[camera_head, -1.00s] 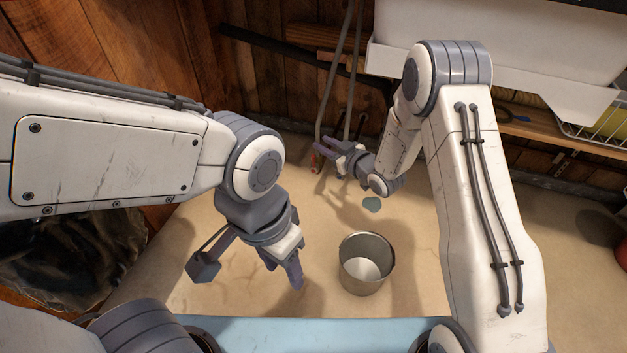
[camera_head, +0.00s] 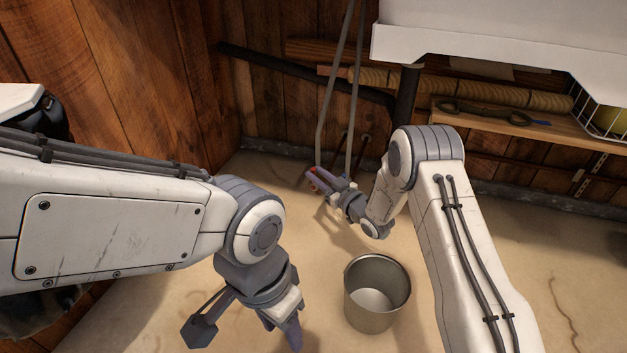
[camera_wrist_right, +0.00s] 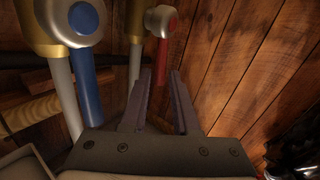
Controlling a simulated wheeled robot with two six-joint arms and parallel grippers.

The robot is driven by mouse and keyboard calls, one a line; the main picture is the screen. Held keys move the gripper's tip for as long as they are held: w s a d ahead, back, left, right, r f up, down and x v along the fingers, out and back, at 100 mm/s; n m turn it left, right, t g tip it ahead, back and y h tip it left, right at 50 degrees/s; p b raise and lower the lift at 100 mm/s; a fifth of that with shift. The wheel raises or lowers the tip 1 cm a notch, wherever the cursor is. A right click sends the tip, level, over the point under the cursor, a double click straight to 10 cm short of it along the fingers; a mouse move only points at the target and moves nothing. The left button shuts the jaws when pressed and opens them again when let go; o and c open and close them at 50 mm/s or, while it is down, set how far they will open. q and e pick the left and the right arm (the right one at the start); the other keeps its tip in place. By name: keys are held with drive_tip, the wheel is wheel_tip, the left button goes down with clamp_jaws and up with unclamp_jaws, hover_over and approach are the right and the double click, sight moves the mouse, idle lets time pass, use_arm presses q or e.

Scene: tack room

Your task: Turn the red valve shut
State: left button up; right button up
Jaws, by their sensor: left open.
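The red valve lever (camera_wrist_right: 162,60) hangs down from a brass-coloured valve body on a pipe in the right wrist view. Its lower end lies in line with the gap between the fingers of my right gripper (camera_wrist_right: 160,95), which is open; I cannot tell whether they touch. In the head view a small bit of red (camera_head: 311,171) shows at the tips of my right gripper (camera_head: 323,181), low by the pipes. My left gripper (camera_head: 284,330) points down at the lower middle, open and apart from the valve.
A blue lever (camera_wrist_right: 87,85) hangs on a pipe left of the red one. A metal bucket (camera_head: 376,292) stands on the floor below my right arm. A white sink-like basin (camera_head: 470,35) overhangs a wooden shelf (camera_head: 500,122). Wooden walls meet behind the pipes (camera_head: 340,90).

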drive_tip(key=shift+b+x, duration=0.35)
drive_tip(key=shift+x, duration=0.8)
clamp_jaws()
drive_tip(key=shift+s, duration=0.1)
idle(0.5)
